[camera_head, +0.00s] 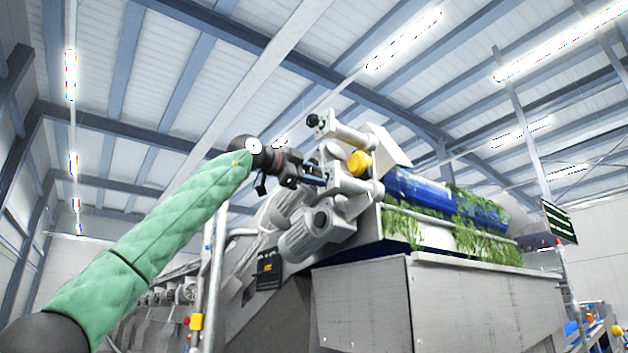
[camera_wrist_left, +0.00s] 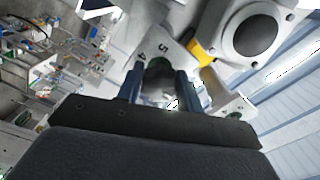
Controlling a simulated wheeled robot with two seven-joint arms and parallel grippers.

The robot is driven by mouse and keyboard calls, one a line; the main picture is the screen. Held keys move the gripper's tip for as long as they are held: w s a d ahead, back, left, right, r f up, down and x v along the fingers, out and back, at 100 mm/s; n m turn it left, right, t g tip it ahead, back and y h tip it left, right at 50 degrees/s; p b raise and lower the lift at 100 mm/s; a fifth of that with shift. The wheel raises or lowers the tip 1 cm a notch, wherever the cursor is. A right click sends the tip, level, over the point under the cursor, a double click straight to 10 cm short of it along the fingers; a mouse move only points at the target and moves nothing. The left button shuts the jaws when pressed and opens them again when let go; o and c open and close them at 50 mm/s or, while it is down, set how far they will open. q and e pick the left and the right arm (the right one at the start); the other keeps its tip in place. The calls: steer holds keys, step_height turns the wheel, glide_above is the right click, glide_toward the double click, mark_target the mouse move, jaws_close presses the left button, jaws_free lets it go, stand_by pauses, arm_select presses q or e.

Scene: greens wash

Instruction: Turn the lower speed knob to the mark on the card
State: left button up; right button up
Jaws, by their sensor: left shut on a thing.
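My left gripper (camera_head: 316,176) reaches the machine's end from the left and is shut on the lower speed knob. In the left wrist view the dark knob (camera_wrist_left: 158,72) sits between the two blue-grey fingers (camera_wrist_left: 160,90), against a pale plate (camera_wrist_left: 146,48) with the figures 4 and 5. The knob's pointer is not clear, and in the head view the gripper hides the knob. A small black card (camera_head: 269,271) with orange marking hangs below on the machine; its writing is too small to read. My right gripper is not in view.
A black knob (camera_head: 314,121) is higher on the bracket. A yellow cap (camera_head: 359,163) and grey motor (camera_head: 318,230) are close to the gripper. A blue roller (camera_head: 440,198) with greens lies behind, above a steel hopper (camera_head: 460,300).

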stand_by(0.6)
arm_select(q)
steer(key=o, duration=1)
steer(key=shift+a, duration=0.1)
steer(key=b+v, duration=0.1)
steer(key=v, duration=0.6)
steer(key=shift+s+a, duration=0.2)
steer(key=shift+a, duration=0.1)
